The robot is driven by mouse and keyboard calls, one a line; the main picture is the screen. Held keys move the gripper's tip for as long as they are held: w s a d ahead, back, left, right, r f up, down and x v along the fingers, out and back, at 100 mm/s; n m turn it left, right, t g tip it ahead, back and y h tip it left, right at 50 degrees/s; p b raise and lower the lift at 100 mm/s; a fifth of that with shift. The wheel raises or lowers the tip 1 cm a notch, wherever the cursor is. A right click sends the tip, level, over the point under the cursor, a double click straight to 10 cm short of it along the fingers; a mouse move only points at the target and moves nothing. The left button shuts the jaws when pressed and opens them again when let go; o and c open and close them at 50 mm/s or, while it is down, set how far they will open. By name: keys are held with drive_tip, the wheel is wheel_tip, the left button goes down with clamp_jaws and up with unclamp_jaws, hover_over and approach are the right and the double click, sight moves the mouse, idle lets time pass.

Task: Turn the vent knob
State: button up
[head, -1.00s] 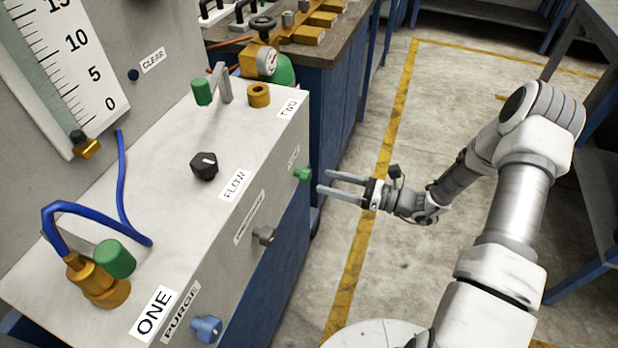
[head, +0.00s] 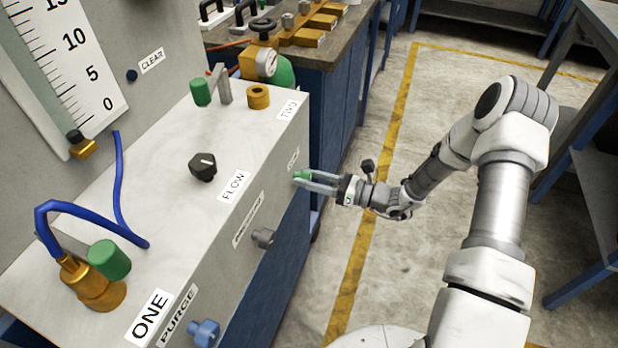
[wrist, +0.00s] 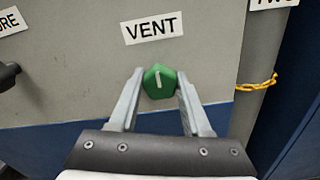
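The green vent knob (wrist: 160,82) sits on the front face of the grey panel box, under the VENT label (wrist: 153,28). A pale line on its face is close to upright, leaning slightly. In the head view the knob (head: 301,174) is partly covered by the fingers. My gripper (wrist: 161,84) is open, with one finger on each side of the knob. The left finger looks slightly apart from it; I cannot tell if the right one touches. In the head view my gripper (head: 300,181) reaches the panel from the right.
On the front face are a dark pressure knob (head: 263,238) and a blue purge knob (head: 205,332). A black flow knob (head: 203,167) stands on top. A yellow chain (wrist: 257,83) hangs right of the vent knob. Open floor (head: 420,265) lies right of the panel.

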clamp_jaws()
drive_tip(key=shift+n, duration=0.4)
drive_tip(key=n, duration=0.2)
drive_tip(key=shift+n, duration=0.4)
drive_tip(key=n+b, duration=0.1)
drive_tip(key=n, duration=0.2)
drive_tip(key=shift+n, duration=0.4)
drive_tip(key=n+b, duration=0.1)
drive_tip(key=n, duration=0.4)
drive_tip(key=shift+f, duration=0.1)
drive_tip(key=n+b, duration=0.2)
drive_tip(key=n, duration=0.3)
drive_tip(key=shift+n, duration=0.4)
